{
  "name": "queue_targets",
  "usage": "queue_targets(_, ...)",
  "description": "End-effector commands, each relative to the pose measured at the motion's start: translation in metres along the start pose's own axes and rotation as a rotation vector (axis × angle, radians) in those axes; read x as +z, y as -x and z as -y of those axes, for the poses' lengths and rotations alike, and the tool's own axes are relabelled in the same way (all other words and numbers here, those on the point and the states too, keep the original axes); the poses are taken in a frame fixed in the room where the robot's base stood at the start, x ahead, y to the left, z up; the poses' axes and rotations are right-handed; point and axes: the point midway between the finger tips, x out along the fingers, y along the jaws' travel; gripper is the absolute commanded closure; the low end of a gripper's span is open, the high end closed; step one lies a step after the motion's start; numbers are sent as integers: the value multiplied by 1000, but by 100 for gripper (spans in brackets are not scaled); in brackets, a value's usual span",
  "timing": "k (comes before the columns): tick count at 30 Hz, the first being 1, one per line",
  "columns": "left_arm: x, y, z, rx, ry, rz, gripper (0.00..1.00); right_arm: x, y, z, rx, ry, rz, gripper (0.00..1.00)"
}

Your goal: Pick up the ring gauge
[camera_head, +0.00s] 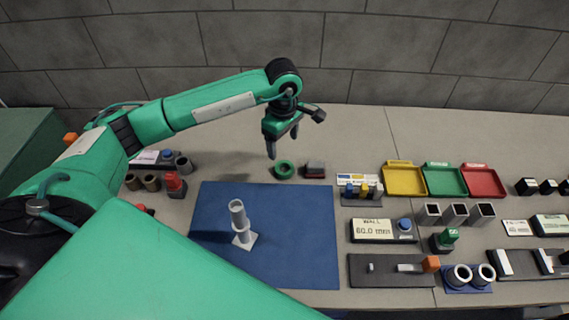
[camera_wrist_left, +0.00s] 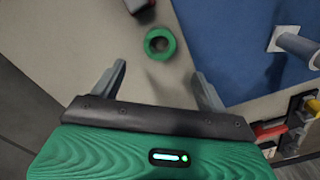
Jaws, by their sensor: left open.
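The ring gauge is a green ring (camera_head: 284,169) lying flat on the grey table, just behind the blue mat. It also shows in the left wrist view (camera_wrist_left: 160,43), where its centre hole is visible. My left gripper (camera_head: 281,148) is above the table close to the ring, fingers pointing down. In the left wrist view its two fingers (camera_wrist_left: 160,85) are spread wide, with nothing between them. The ring lies beyond the fingertips, apart from them, and sits between their lines. My right gripper does not show in either view.
A blue mat (camera_head: 290,265) holds a white upright post on a square base (camera_head: 239,224). A dark block with a reddish top (camera_head: 315,169) lies just right of the ring. Yellow (camera_head: 404,180), green and red trays stand farther right. Several gauges and blocks crowd the right side.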

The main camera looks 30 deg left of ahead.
Motion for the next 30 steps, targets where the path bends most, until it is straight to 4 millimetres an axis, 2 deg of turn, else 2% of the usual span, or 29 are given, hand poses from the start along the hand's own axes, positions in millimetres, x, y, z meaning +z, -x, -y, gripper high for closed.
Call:
queue_targets(1, 1, -9, 1, -5, 0, 1, 24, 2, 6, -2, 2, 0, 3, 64)
queue_targets(6, 0, -35, 0, -3, 1, 1, 24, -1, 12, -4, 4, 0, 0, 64)
queue_targets(14, 2, -52, 1, -2, 0, 1, 24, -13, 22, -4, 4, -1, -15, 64)
queue_targets(19, 5, -72, 1, -4, 1, 2, 24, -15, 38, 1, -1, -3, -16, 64)
queue_targets(24, 4, -93, 0, -1, 1, 1, 24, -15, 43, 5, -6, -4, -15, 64)
queue_targets(30, 4, -97, 0, 1, 0, 0, 24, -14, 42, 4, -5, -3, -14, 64)
